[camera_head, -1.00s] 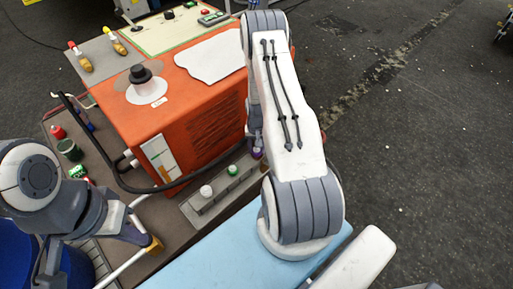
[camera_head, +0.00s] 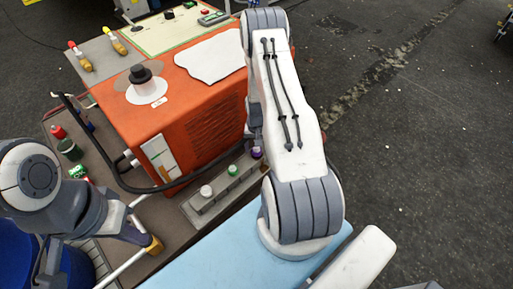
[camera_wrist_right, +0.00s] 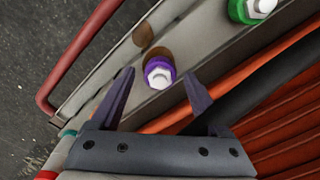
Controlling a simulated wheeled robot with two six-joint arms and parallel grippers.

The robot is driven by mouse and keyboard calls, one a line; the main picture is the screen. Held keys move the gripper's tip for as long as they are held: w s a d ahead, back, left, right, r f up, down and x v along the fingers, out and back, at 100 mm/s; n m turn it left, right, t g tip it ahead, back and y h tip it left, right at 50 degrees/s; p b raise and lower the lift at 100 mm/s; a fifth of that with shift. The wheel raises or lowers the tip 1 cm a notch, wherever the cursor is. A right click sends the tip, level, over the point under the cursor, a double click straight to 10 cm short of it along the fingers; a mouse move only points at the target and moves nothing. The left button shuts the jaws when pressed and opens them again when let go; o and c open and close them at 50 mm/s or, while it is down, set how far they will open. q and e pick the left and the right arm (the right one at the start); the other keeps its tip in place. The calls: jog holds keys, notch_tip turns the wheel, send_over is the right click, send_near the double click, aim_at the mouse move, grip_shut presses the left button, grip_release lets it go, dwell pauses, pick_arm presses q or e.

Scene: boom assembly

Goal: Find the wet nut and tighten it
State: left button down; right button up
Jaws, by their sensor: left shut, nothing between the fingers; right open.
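A grey bar (camera_head: 205,206) beside the orange machine carries three nuts in a row: one with a white top (camera_head: 206,191), one green (camera_head: 232,170) and one purple (camera_head: 256,152). In the right wrist view, the purple-ringed nut (camera_wrist_right: 159,74) has a pale hex head and a dark brown, wet-looking patch beside it. My right gripper (camera_wrist_right: 158,82) is open, its fingers on either side of this nut in the picture; contact cannot be told. The green-ringed nut (camera_wrist_right: 255,9) lies at upper right. My left gripper (camera_head: 145,240) is shut and empty, by a yellow joint on a rail.
The orange machine (camera_head: 205,110) with a black hose stands just behind the bar. Several cans and bottles (camera_head: 70,150) are at the left. A light blue surface (camera_head: 220,250) lies in front. A second brown spot (camera_wrist_right: 143,35) is on the bar beyond the purple nut.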

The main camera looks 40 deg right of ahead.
aim_at(256, 150)
notch_tip(256, 150, up, 10)
jog(key=p, duration=0.1)
dwell(0.6)
jog(key=s+a+r+n, duration=0.1)
jog(key=a+r+n, duration=0.3)
jog(key=a+r, duration=0.65)
jog(key=s+a+r+n, duration=0.1)
jog(key=a+r+n, duration=0.3)
jog(key=a+r, duration=0.7)
jog(key=s+a+r+n+y, duration=0.1)
jog(key=s+a+r+n, duration=0.25)
jog(key=s+a, duration=0.4)
jog(key=s+a+r+n, duration=0.2)
jog(key=s+a+n, duration=0.25)
jog(key=s, duration=0.55)
notch_tip(256, 150, up, 14)
jog(key=s+p, duration=0.1)
jog(key=p, duration=1.3)
jog(key=shift+s+a+f+m, duration=0.15)
jog(key=shift+a+f+m, duration=0.05)
jog(key=shift+f+m, duration=0.1)
